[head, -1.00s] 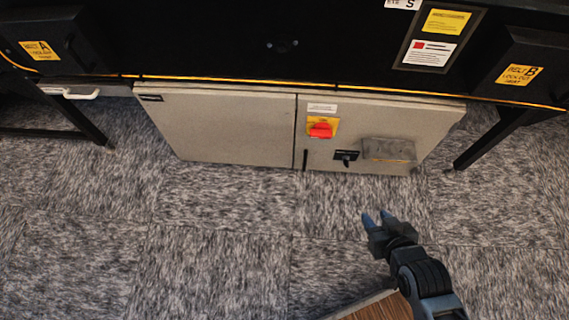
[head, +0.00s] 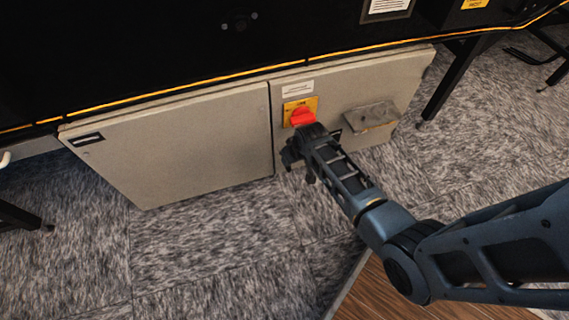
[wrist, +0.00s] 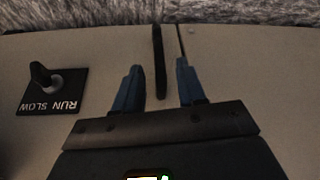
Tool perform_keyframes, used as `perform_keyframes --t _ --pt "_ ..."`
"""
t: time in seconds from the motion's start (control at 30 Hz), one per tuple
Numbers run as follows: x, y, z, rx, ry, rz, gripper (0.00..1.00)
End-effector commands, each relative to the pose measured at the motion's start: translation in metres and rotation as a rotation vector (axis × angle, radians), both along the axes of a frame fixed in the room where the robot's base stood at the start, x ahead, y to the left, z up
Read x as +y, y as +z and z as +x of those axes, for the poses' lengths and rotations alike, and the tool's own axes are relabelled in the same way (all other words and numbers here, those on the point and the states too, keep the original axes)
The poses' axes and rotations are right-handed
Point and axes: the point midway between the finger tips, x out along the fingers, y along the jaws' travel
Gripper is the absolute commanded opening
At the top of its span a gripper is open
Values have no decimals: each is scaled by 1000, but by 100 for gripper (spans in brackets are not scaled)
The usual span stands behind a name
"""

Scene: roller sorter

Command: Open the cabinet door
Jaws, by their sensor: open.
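The grey cabinet under the machine has a wide left panel (head: 180,140) and a right door (head: 400,75), split by a vertical seam. A slim black bar handle (wrist: 158,45) stands beside the seam in the wrist view; my gripper hides it in the head view. My gripper (head: 288,158) is at the cabinet front, below the red rotary switch (head: 302,117). In the wrist view my gripper (wrist: 158,68) is open, with one blue finger on each side of the handle. Neither finger visibly touches it, and I cannot tell how deep the handle sits between them. The door looks shut.
A RUN/SLOW selector knob (wrist: 42,76) sits left of the fingers in the wrist view. A metal box (head: 371,116) juts from the right door. Black machine legs (head: 455,80) stand at the sides. Grey carpet (head: 210,245) in front is clear.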

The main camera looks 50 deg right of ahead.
Motion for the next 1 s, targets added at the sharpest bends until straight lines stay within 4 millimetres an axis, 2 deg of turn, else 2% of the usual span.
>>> perform_keyframes --t 0.03,0.1,0.3,0.7,1.0 --pt "-1 -14 3 1 0 0 40" --pt "-3 -24 7 1 0 0 40" --pt "-7 -45 16 -1 0 0 40" --pt "-8 -50 19 -1 1 -1 40" --pt "-7 -50 19 -1 1 -1 12"
